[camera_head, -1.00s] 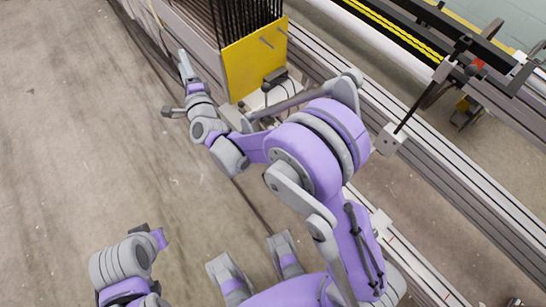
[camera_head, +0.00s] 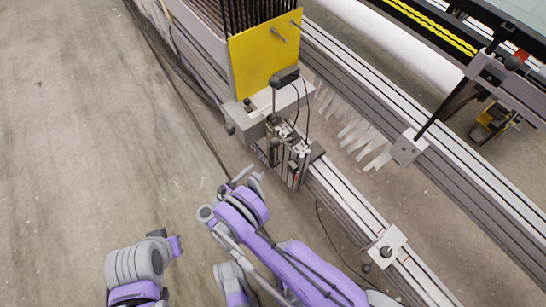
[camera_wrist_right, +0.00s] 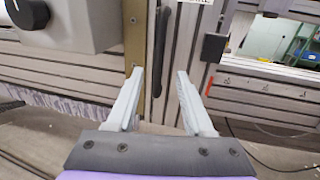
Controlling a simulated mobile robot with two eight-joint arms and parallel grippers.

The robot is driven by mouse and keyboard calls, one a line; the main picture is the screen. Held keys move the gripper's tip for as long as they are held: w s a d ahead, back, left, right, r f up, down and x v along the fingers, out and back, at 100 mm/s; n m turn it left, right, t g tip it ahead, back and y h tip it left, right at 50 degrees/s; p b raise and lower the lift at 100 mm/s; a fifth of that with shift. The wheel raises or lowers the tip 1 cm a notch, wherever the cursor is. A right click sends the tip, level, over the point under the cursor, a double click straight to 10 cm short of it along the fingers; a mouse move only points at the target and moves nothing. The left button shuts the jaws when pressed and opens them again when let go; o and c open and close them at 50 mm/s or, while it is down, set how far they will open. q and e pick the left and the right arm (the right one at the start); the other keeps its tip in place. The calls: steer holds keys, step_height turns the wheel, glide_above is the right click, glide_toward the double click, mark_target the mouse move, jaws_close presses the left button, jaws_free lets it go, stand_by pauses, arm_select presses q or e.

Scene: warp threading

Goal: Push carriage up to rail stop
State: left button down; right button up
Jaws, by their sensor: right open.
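The carriage, with a yellow plate (camera_head: 265,50) and black rods above a pale base (camera_head: 268,105), sits on the near rail. A small metal mechanism (camera_head: 288,155) stands at its near end. A white block (camera_head: 386,248) further down the rail looks like the rail stop; I cannot be sure. My right gripper (camera_head: 245,180) is low beside the rail, just short of the mechanism. In the right wrist view my right gripper (camera_wrist_right: 158,75) has its fingers apart and empty, with a dark vertical bar (camera_wrist_right: 163,50) beyond them. My left gripper's fingers do not show.
A second rail (camera_head: 455,180) runs parallel on the right, with a white block and rod (camera_head: 408,148) on it. A black cable lies along the floor beside the near rail. The floor (camera_head: 80,130) on the left is clear.

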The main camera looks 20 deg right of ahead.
mark_target(270, 158)
steer(key=x, duration=1)
steer(key=shift+a+r+b, duration=0.1)
steer(key=shift+r+b, duration=0.05)
steer(key=shift+b, duration=0.25)
jaws_close()
stand_by(0.8)
